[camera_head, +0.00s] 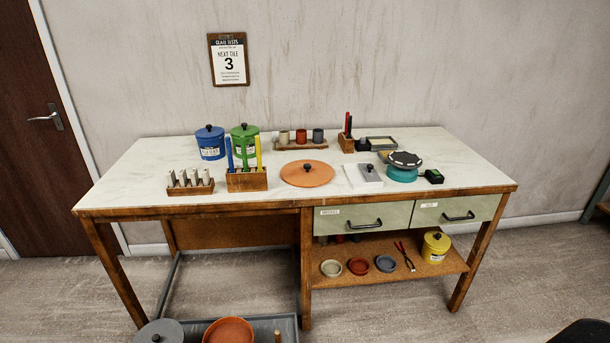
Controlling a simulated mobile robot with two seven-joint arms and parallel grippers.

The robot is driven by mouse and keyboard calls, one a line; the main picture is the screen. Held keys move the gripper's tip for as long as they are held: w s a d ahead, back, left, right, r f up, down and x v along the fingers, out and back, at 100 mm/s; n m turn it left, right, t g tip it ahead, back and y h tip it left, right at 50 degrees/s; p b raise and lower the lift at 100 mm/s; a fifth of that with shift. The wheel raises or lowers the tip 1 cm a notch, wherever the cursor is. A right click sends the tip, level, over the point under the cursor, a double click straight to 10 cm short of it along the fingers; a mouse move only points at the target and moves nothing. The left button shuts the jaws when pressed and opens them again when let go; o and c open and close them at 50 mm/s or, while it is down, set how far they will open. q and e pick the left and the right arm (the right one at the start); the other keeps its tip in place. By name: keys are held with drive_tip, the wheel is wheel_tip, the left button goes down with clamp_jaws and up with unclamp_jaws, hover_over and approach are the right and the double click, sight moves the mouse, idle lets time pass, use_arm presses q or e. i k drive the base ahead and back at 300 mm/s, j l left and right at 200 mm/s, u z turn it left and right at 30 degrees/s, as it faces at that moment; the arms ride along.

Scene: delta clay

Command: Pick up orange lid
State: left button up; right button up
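The orange lid (307,174) is a wide, round, flat disc with a small dark knob in its middle. It lies knob up on the pale top of the workbench (340,194), near the middle. Nothing covers it. Neither of my grippers shows in the head view, so nothing of mine is touching the lid.
Left of the lid stand a wooden tool block (247,181), a blue pot (210,143) and a green pot (245,145). Behind is a cup rack (301,142). Right are a grey slab (365,175) and a teal turntable (402,173). Bare tabletop lies in front.

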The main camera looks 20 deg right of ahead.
sight(301, 173)
drive_tip(key=u, duration=0.2)
drive_tip(key=i+l+u, duration=0.1)
drive_tip(key=l+u, duration=0.55)
drive_tip(key=l, duration=0.15)
drive_tip(key=l+u, duration=0.15)
drive_tip(key=l, duration=0.75)
drive_tip(key=l+u, duration=0.15)
drive_tip(key=l, duration=0.8)
drive_tip(key=k+l, duration=0.1)
drive_tip(key=l, duration=1.45)
drive_tip(key=k+u, duration=0.05)
